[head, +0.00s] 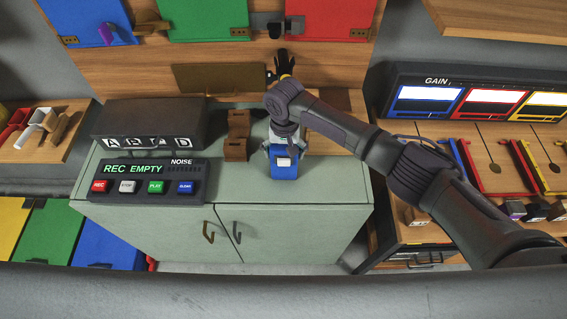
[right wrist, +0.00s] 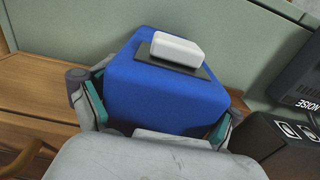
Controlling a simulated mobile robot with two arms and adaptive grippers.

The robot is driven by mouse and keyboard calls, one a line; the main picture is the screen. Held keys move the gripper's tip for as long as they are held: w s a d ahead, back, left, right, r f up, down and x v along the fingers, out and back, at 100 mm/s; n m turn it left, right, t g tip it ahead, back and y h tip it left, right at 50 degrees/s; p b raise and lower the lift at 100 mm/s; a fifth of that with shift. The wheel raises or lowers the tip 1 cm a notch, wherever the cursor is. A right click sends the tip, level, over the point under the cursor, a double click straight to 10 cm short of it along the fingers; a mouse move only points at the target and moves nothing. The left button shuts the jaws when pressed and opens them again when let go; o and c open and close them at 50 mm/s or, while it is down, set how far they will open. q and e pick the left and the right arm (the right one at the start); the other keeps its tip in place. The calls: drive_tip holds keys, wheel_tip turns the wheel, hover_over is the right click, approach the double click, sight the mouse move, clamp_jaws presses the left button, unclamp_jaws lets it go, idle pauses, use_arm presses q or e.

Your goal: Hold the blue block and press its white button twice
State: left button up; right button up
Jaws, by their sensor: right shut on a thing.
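The blue block (head: 284,173) is over the front part of the green cabinet top, with its white button (head: 284,162) facing the head camera. My right gripper (head: 283,146) comes from behind and is shut on the block. In the right wrist view, the blue block (right wrist: 160,95) sits between the two teal-padded fingers of the gripper (right wrist: 158,112). The white button (right wrist: 178,49) on its dark plate is uncovered, with nothing touching it. I cannot tell whether the block rests on the cabinet or is slightly raised. My left gripper is not in view.
A black recorder panel (head: 147,181) with coloured buttons stands left of the block, before a dark box (head: 150,122). A brown wooden piece (head: 237,135) stands between them and my gripper. The cabinet top (head: 330,190) is clear to the right.

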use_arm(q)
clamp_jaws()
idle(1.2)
